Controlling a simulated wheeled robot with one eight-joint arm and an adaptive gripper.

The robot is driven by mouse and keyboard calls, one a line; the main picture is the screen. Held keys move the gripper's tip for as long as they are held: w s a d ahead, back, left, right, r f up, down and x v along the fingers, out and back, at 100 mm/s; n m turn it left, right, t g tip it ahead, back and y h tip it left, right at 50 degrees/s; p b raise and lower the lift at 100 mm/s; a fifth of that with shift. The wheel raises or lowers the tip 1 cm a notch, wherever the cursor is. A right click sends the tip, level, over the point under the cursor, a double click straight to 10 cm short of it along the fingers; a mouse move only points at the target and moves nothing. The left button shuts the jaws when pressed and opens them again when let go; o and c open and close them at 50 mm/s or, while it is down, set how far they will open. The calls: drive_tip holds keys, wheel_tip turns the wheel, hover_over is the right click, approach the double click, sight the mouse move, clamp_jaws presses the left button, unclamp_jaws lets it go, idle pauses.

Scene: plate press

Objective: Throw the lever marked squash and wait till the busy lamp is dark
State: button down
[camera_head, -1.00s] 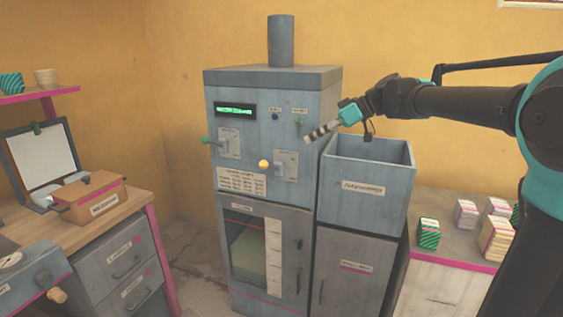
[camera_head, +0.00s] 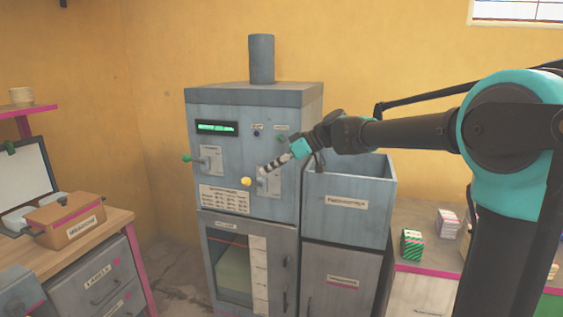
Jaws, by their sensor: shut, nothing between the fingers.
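The grey press (camera_head: 229,160) stands in the middle with a lit green display (camera_head: 216,128). On its front are a lever with a green knob (camera_head: 187,158) at left and a lever with a yellow knob (camera_head: 246,181) lower at right. Their markings are too small to read, so I cannot tell which says squash. A dark blue lamp (camera_head: 256,134) and a greenish lamp (camera_head: 281,140) sit under small unreadable labels. My gripper (camera_head: 265,170) is shut and empty. Its tip is just right of the yellow knob, in front of that lever's plate; I cannot tell whether it touches.
An open grey bin (camera_head: 346,203) adjoins the press at right, under my arm. A counter (camera_head: 425,240) with striped blocks (camera_head: 411,244) is farther right. A wooden desk (camera_head: 115,222) with a brown box (camera_head: 66,219) stands at left. Bare floor shows between desk and press.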

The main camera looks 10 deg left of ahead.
drive_tip(key=shift+x, duration=2.1)
drive_tip(key=s+f+n+t, duration=0.3)
drive_tip(key=f+n+t, duration=0.2)
drive_tip(key=f, duration=0.9)
drive_tip(key=shift+n+t, duration=0.3)
drive_tip(key=shift+t, duration=0.8)
drive_tip(key=shift+s+a+r, duration=0.1)
drive_tip(key=shift+a+r, duration=0.05)
drive_tip(key=shift+r, duration=0.75)
